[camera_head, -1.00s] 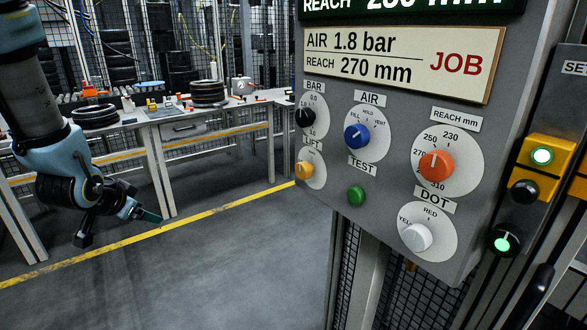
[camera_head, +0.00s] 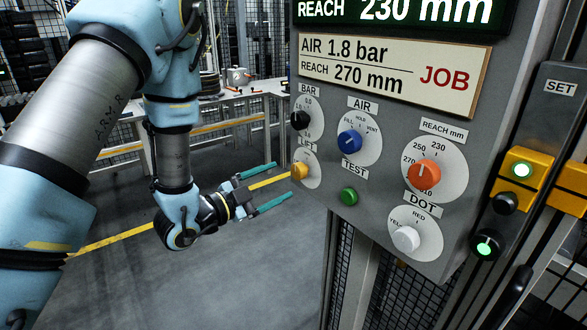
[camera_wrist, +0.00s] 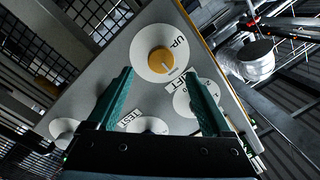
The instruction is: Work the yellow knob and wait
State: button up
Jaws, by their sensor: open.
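The yellow knob (camera_head: 299,170) sits on the white LIFT dial at the lower left of the grey control panel (camera_head: 385,235). My gripper (camera_head: 283,180) is just left of it in the head view, with its two teal fingers apart and pointing toward the panel. In the wrist view the yellow knob (camera_wrist: 161,61) lies ahead of and between the open fingers (camera_wrist: 158,76). An "UP" mark shows on its dial. I see no contact between fingers and knob.
Close by are the black BAR knob (camera_head: 299,120), blue AIR knob (camera_head: 349,141), green TEST button (camera_head: 348,195), orange REACH knob (camera_head: 424,173) and white DOT knob (camera_head: 405,239). The display (camera_head: 400,12) reads REACH 230 mm; the JOB card (camera_head: 385,75) says 1.8 bar, 270 mm.

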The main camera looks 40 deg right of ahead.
aim_at(296, 173)
jog(key=d+p, duration=0.2)
jog(key=d, duration=0.4)
jog(key=shift+w+d, duration=0.1)
grip_shut()
dwell(0.6)
